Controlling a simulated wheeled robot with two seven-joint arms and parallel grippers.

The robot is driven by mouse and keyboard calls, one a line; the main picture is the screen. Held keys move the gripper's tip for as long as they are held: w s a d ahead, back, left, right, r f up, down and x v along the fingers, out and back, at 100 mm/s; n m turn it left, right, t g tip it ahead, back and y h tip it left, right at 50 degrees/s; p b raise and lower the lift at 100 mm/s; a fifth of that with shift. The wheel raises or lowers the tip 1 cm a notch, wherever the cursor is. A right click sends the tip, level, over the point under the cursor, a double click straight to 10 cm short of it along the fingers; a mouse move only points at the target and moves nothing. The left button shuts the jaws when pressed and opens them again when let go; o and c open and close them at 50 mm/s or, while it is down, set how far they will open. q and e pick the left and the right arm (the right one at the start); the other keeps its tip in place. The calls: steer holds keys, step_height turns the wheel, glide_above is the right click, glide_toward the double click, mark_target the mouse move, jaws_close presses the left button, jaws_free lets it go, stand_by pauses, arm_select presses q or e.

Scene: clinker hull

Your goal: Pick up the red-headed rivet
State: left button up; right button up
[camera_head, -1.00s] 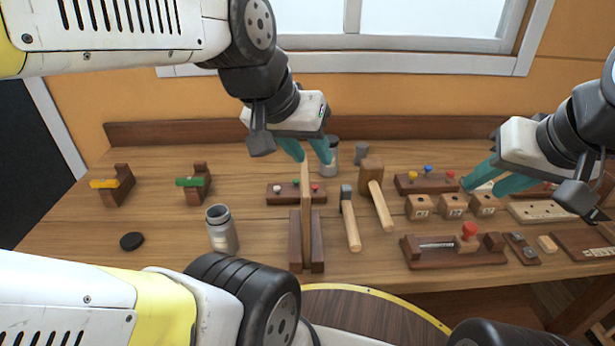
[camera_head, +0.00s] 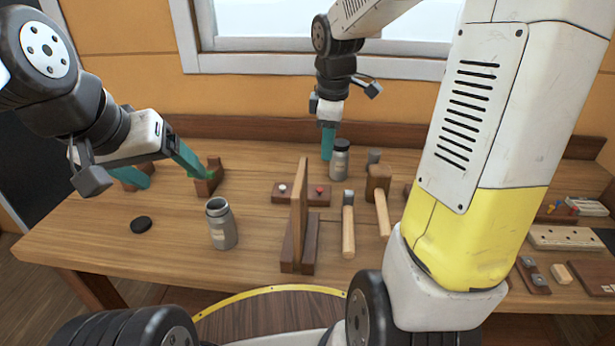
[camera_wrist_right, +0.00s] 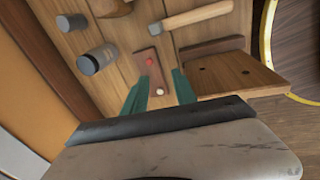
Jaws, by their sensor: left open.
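The red-headed rivet (camera_head: 320,189) stands in a dark wooden block (camera_head: 310,200) beside a white-headed rivet (camera_head: 283,188). In the right wrist view the red head (camera_wrist_right: 149,61) lies just past my fingertips, and the white head (camera_wrist_right: 159,92) shows between the fingers. My right gripper (camera_head: 328,145) is behind and above the block. Its two teal fingers (camera_wrist_right: 161,76) are apart with nothing held. My left gripper (camera_head: 165,172) is open at the far left, close to a wooden stand (camera_head: 208,182). An upright board hides the middle of the rivet block in the head view.
The upright board (camera_head: 299,215) stands in front of the block. A grey jar (camera_head: 340,160) and a mallet (camera_head: 378,190) are close to its right, with a hammer (camera_head: 348,225). An open jar (camera_head: 221,225) and black lid (camera_head: 141,224) are at the left.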

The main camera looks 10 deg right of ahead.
mark_target(320, 189)
steer(key=w+f+n, duration=0.2)
steer(key=f, duration=0.1)
steer(key=w+f+n+g, duration=0.1)
steer(key=w+f+n, duration=0.1)
steer(key=w+f, duration=0.1)
steer(key=w+f+n+g, duration=0.1)
steer(key=w+f+n, duration=0.1)
steer(key=f+n, duration=0.1)
steer(key=shift+w+d+f, duration=0.1)
steer(key=shift+w+f, duration=0.25)
steer(key=shift+f, duration=0.25)
step_height(320, 189, down, 8)
steer(key=shift+s+f, duration=0.1)
jaws_close()
